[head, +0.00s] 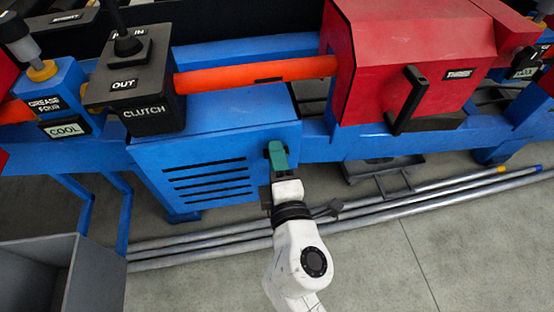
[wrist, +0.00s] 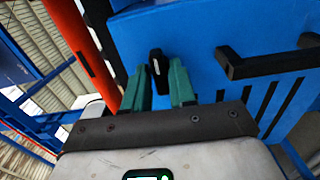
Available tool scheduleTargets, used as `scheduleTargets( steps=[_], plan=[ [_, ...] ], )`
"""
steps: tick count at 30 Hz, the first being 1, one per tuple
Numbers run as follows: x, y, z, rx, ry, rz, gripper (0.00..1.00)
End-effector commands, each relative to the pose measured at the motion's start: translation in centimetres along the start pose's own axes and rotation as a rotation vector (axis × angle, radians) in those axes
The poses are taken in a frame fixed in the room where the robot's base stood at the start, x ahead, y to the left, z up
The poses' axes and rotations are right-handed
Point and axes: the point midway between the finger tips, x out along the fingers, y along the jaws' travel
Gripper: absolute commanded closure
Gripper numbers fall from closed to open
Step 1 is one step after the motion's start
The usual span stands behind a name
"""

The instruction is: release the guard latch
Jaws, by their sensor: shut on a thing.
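The guard is a blue box-shaped cover (head: 215,135) with several dark slots in its front, below the orange-red shaft. My gripper (head: 277,155), with green fingers, is at the right end of this front. In the wrist view, a small black latch piece (wrist: 157,64) stands out from the blue guard (wrist: 195,35) between the tips of my gripper (wrist: 161,78). My gripper is shut on this piece. In the head view the fingers mostly hide the latch. Its exact turn is hard to tell.
A black bar handle (wrist: 270,65) sticks out of the guard beside the fingers. Above are the clutch box (head: 135,85), the orange-red shaft (head: 255,73) and a red housing (head: 410,50). Grey pipes (head: 400,201) run along the floor. A grey bin (head: 85,270) stands at lower left.

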Motion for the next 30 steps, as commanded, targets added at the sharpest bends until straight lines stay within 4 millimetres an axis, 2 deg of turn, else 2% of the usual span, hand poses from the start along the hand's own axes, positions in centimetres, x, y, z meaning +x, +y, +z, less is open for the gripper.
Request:
scheduleTargets(
  steps=[5, 6, 10, 20, 23, 30],
  plan=[
    [0.0, -0.1, 0.1, -0.001, -0.002, -0.003, 1.00],
    [0.0, -0.1, 0.1, -0.001, -0.002, -0.003, 0.73],
    [0.0, -0.1, 0.1, -0.002, -0.002, -0.003, 0.60],
    [-0.4, -0.1, 0.0, -0.003, -0.001, -0.003, 0.60],
    [-1.6, -0.1, 0.0, -0.004, 0.000, -0.004, 0.60],
    [-6.1, -0.2, 0.1, -0.003, -0.001, -0.005, 0.60]
  ],
)
